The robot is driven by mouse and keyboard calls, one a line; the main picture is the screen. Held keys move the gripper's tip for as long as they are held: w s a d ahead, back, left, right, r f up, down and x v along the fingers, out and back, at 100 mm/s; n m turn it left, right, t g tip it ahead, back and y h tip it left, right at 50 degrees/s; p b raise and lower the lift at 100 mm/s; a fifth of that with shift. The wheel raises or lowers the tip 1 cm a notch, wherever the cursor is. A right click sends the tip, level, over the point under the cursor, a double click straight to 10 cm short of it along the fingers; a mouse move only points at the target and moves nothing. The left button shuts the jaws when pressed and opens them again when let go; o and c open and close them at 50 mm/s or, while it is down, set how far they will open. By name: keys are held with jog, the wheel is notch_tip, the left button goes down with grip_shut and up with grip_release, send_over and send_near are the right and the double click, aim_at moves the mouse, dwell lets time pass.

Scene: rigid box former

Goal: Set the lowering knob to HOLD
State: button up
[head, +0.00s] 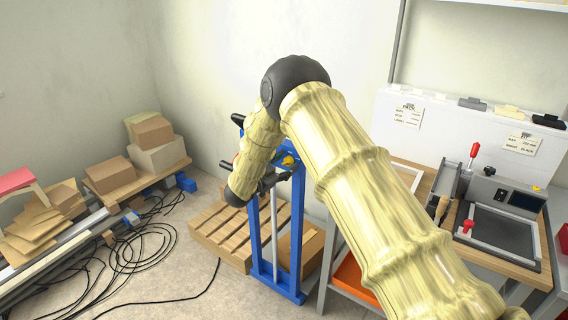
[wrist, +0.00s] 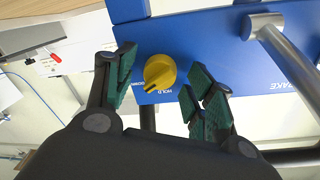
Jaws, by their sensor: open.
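The lowering knob (wrist: 160,71) is yellow and round, with a dark pointer mark aimed down and to the left in the wrist view. It sits on a blue panel (wrist: 215,45). The upside-down HOLD label (wrist: 178,91) is below and right of the knob. My gripper (wrist: 163,75) is open, its green-padded fingers on either side of the knob in the picture, with gaps to both. I cannot tell how far the fingertips are from the panel. In the head view, yellow on the blue lifter frame (head: 253,230) shows partly behind my arm.
A grey metal bar (wrist: 285,60) runs beside the panel, near a partly visible BRAKE label (wrist: 285,86). A wooden pallet (head: 222,232) lies by the blue frame. A workbench (head: 530,262) with devices stands right. Cables (head: 150,240) and cardboard boxes lie left.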

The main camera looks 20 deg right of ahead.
jog(key=c, duration=1)
jog(key=shift+n, duration=0.3)
jog(key=n+b, duration=0.1)
jog(key=n, duration=0.4)
jog(key=shift+f+n, duration=0.15)
jog(key=shift+n, duration=0.25)
jog(key=shift+c, duration=0.2)
jog(key=n+t, duration=0.1)
jog(key=n, duration=0.5)
jog(key=o, duration=1)
